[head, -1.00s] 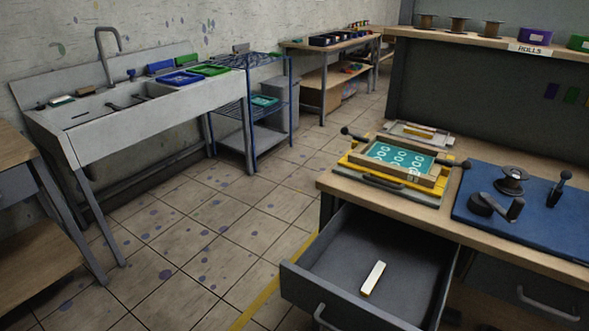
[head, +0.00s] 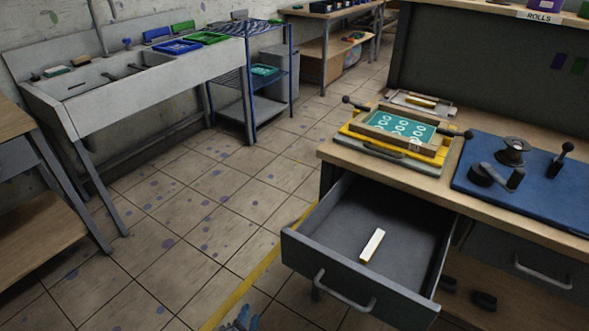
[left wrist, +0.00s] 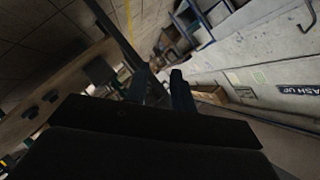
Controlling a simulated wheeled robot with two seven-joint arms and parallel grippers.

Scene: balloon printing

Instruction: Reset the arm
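My left gripper (left wrist: 160,80) shows in the left wrist view with its two dark fingers apart and nothing seen between them. It hangs away from the bench, with blurred floor and a pale wall behind it. In the head view, a small blue shape (head: 240,319) is cut off at the bottom edge; I cannot tell whether it is part of my left gripper. My right gripper is in neither view.
A drawer (head: 345,265) stands pulled out from the bench (head: 340,155), with a white, yellow-edged bar (head: 372,246) inside. A printing frame (head: 400,135) and a blue mat (head: 535,195) lie on top. A sink (head: 150,100) stands at left. Open tiled floor lies between.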

